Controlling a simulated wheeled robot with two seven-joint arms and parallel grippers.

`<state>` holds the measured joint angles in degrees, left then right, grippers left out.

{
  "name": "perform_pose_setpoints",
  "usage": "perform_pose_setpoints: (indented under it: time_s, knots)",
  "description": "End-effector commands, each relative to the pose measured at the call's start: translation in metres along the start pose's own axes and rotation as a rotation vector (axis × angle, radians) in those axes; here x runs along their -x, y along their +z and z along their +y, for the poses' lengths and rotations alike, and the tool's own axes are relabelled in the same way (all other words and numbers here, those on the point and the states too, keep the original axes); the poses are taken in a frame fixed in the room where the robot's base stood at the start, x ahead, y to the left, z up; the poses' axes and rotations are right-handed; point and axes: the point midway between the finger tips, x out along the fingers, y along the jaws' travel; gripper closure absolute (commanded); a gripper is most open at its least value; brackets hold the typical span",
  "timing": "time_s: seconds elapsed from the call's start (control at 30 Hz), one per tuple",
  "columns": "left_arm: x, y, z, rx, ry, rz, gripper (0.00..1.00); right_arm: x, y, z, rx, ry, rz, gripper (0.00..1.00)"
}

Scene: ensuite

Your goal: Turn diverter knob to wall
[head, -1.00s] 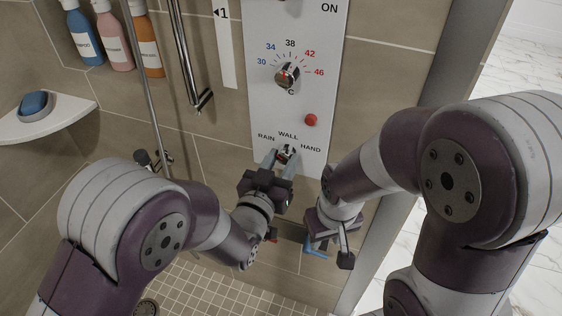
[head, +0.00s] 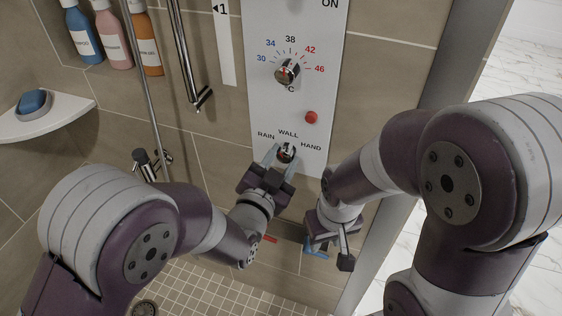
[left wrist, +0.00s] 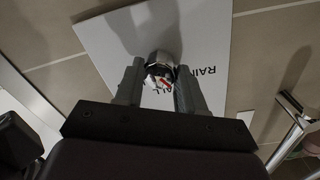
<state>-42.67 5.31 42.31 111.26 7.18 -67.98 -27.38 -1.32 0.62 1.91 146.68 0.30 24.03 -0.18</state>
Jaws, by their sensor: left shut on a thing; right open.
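The diverter knob (head: 286,153) is a small chrome knob low on the white shower panel, under the label WALL, with RAIN to its left and HAND to its right. My left gripper (head: 281,158) reaches up from below and is shut on the knob, one finger on each side. In the left wrist view the knob (left wrist: 160,72) shows between the two fingers, with a red mark on its face. The knob's exact pointing is hard to read. My right gripper (head: 326,250) is open and empty, below and right of the knob, apart from the panel.
The temperature knob (head: 287,72) and a red button (head: 311,117) sit above the diverter on the panel (head: 262,110). A chrome rail (head: 190,60) runs left of the panel. A corner shelf (head: 58,117) holds a blue soap. Bottles (head: 117,45) hang upper left.

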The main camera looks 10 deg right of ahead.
Motion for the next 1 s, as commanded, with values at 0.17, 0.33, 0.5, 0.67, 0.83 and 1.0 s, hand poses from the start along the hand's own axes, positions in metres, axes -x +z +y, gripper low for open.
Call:
perform_pose_setpoints:
  time_s: [0.17,0.33,0.5,0.67,0.83,1.0]
  knots:
    - [0.0002,0.0003,0.0006,-0.158,0.001,-0.006,0.92,-0.0032,0.0004,0.0000,0.000,0.000,0.000,0.60]
    - [0.0002,0.0004,0.0006,-0.296,0.001,-0.013,0.92,-0.0046,0.0005,0.0000,0.000,0.000,0.000,0.60]
    - [0.0002,0.0002,0.0006,-0.408,0.001,-0.017,0.92,-0.0054,0.0006,0.0000,0.000,0.000,0.000,0.60]
    - [0.0002,-0.0001,0.0006,-0.481,0.001,-0.019,0.92,-0.0059,0.0007,0.0000,0.000,0.000,0.000,0.60]
    - [0.0002,-0.0003,0.0006,-0.528,0.001,-0.021,0.92,-0.0061,0.0008,0.0000,0.000,0.000,0.000,0.60]
    - [0.0002,-0.0003,0.0007,-0.548,0.001,-0.022,0.92,-0.0062,0.0007,0.0000,0.000,0.000,0.000,0.60]
